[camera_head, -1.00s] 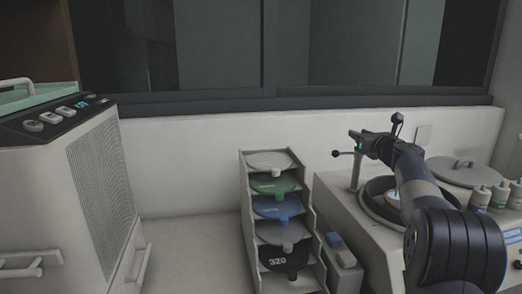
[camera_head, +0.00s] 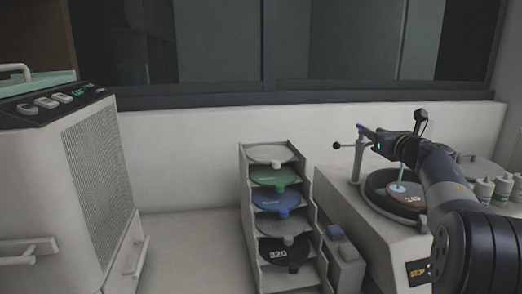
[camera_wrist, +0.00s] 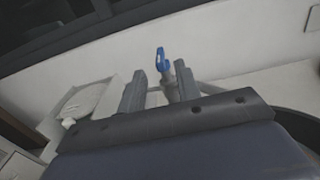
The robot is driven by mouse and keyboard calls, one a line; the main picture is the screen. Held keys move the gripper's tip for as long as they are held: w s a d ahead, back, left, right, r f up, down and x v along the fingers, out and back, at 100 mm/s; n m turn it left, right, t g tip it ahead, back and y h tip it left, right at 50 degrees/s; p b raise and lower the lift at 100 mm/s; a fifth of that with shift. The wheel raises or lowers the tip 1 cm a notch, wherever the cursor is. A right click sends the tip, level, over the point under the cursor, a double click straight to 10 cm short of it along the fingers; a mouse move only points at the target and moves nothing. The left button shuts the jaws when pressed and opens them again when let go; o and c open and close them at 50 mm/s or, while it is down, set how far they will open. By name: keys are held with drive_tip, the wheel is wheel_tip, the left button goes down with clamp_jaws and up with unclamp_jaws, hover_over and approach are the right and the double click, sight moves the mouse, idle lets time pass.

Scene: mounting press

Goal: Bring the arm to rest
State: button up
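My arm reaches in from the lower right in the head view. My gripper (camera_head: 385,143) is near the tap post (camera_head: 357,160) at the polisher's back left. In the wrist view its two fingers (camera_wrist: 160,88) stand apart, with nothing gripped between them. The tap's blue handle (camera_wrist: 161,62) shows beyond the fingertips, in line with the gap; a small gap seems to separate them. In the head view the handle (camera_head: 366,130) sits on top of the post. A pale blue streak (camera_head: 399,178) comes down onto a labelled disc (camera_head: 406,192) in the polisher bowl.
A rack (camera_head: 246,190) of coloured discs stands left of the polisher (camera_head: 340,200). Several bottles (camera_head: 484,190) and a round lid (camera_head: 480,170) are at its right. A large machine with a vented side (camera_head: 100,175) stands at the left. The bench between is clear.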

sight(362, 126)
drive_tip(key=p+x, duration=0.2)
drive_tip(key=x, duration=0.5)
drive_tip(key=shift+r, duration=0.15)
drive_tip(key=shift+w+h, duration=0.25)
drive_tip(key=shift+h, duration=0.05)
drive_tip(key=shift+s+a+m+h, duration=0.1)
drive_tip(key=shift+m+h, duration=0.5)
drive_tip(key=shift+h, duration=0.1)
drive_tip(key=shift+m+h, duration=0.8)
drive_tip(key=shift+h, duration=0.4)
drive_tip(key=shift+m+h+p, duration=0.35)
drive_tip(key=shift+m+h, duration=0.95)
drive_tip(key=shift+h, duration=0.7)
drive_tip(key=shift+m+h, duration=0.3)
drive_tip(key=shift+h, duration=0.2)
